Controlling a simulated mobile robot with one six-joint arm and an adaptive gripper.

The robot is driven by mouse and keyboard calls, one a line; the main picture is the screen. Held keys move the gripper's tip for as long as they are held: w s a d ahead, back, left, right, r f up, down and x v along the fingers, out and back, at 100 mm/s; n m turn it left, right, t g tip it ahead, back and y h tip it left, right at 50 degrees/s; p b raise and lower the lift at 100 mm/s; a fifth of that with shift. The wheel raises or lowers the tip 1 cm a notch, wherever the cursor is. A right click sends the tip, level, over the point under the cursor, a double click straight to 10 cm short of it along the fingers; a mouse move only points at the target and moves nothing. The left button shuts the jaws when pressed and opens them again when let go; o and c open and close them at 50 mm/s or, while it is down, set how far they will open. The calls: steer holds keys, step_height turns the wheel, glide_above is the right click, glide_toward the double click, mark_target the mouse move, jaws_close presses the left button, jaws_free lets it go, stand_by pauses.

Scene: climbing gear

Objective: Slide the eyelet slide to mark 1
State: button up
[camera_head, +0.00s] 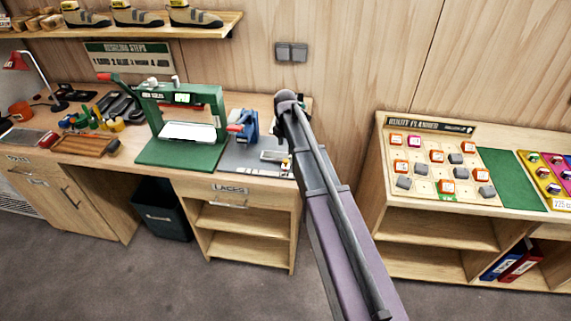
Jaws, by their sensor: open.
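A small blue press-like device (244,128) with a red handle stands on a grey mat (240,160) at the right end of the workbench. A small pale metallic piece (273,156) lies on the mat just right of the blue device. I cannot tell whether it is the eyelet slide, and no mark 1 is readable. My arm reaches up from the bottom centre, and its elbow stands over the right end of the bench. My gripper is not visible; the arm hides that part of the bench.
A green press (180,105) with a white plate stands left of the mat. A wooden tray (83,145) and tools lie farther left. A dark bin (160,212) stands under the bench. A low cabinet (440,228) with a planner board (421,182) is at the right, across a floor gap.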

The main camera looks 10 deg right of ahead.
mark_target(286, 160)
steer(key=shift+f+b, duration=3.1)
steer(key=shift+f, duration=0.3)
jaws_close()
